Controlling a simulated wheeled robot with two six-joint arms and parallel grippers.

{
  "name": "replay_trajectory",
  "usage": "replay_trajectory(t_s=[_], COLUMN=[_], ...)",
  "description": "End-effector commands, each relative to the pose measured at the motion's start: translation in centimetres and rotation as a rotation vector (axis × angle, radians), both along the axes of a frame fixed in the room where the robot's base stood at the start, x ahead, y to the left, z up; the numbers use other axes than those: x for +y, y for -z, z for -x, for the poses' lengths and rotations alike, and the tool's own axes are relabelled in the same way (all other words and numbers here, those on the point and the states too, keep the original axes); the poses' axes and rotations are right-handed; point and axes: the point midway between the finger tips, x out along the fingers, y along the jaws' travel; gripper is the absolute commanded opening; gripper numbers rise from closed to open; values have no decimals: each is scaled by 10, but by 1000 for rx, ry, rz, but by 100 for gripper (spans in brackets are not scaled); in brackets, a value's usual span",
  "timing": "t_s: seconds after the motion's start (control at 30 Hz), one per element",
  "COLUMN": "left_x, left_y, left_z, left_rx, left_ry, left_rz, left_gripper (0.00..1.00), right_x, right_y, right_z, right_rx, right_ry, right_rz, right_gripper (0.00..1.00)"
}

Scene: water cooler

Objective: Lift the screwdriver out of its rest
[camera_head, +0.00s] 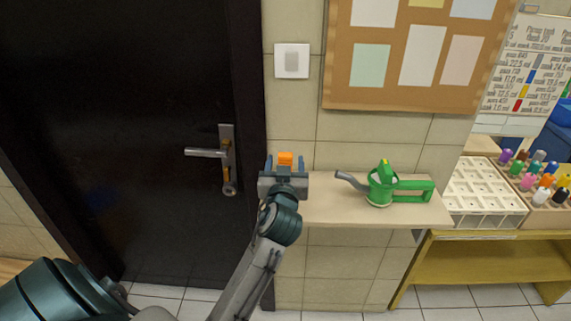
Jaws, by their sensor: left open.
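My left gripper (285,163) is over the left end of the wall shelf, pointing away from the camera, with its two fingers spread apart. An orange block-like piece (285,158) shows between the fingers; it looks like the handle of the screwdriver. The gripper hides its lower part, and I see no rest and no shaft. I cannot tell whether a finger touches the orange piece. My right gripper is not in view.
A green watering can (380,186) with a grey spout stands on the shelf (330,212), right of the gripper. A dark door with a handle (207,153) is at left. A white tray (484,190) and several coloured pegs are at far right.

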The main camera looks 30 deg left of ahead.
Motion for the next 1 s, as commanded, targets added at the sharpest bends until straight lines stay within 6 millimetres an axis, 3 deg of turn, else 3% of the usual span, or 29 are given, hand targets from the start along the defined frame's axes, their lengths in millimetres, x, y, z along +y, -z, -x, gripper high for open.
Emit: replay_trajectory(t_s=[0.03,0.2,0.43,0.47,0.7,1.0], left_x=[4,13,14,14,14,14], left_y=[-6,-2,0,0,0,-1], left_z=[-7,-22,-24,-24,-24,-24], left_rx=[1,0,0,0,0,-1], left_ry=[-1,0,0,0,0,0], left_rz=[-4,-2,0,0,0,1], left_gripper=[58,58,58,56,9,9], right_x=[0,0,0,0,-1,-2], right_y=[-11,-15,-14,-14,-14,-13], right_z=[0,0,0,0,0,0], right_rx=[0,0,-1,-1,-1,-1], right_ry=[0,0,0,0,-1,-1], right_rz=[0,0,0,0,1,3], right_gripper=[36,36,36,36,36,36])
